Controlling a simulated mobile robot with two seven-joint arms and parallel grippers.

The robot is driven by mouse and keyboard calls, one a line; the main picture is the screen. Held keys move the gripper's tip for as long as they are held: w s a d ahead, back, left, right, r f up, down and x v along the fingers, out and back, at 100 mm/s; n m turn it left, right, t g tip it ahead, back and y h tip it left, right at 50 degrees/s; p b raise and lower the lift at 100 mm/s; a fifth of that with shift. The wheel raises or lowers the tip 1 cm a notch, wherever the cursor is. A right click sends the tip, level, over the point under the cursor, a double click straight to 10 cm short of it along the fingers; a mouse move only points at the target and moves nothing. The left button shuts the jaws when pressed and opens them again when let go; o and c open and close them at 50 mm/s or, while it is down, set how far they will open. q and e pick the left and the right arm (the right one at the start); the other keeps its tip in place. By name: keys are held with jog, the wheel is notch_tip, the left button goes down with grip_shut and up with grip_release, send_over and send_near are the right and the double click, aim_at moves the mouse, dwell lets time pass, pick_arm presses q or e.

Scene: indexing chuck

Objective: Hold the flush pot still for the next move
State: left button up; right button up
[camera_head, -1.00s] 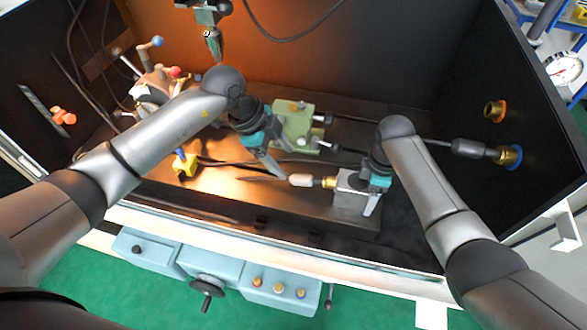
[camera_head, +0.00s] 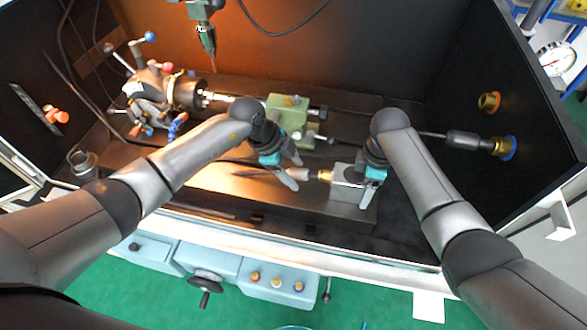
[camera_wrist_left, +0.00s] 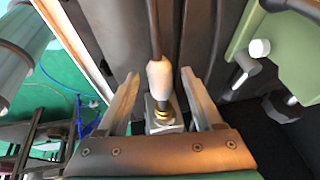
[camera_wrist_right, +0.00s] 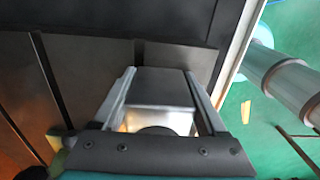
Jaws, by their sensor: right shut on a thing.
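The flush pot is a grey metal block (camera_head: 347,190) at the front right of the machine bed. My right gripper (camera_head: 370,190) is shut on it, and the right wrist view shows the block (camera_wrist_right: 160,95) between the fingers. A brass fitting (camera_head: 325,176) on the pot's left side meets a pale hose plug (camera_head: 300,174). The left wrist view shows the plug (camera_wrist_left: 159,75) in line with the brass fitting (camera_wrist_left: 163,113). My left gripper (camera_head: 292,180) is open, its fingers on either side of the plug and apart from it.
A green fixture (camera_head: 288,118) stands just behind my left gripper. The chuck (camera_head: 185,92) with coloured knobs is at the left back. A brass port with a blue ring (camera_head: 504,147) and a grey-sleeved hose (camera_head: 463,140) are on the right wall.

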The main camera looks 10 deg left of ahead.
pick_arm(q)
grip_shut()
dwell(0.8)
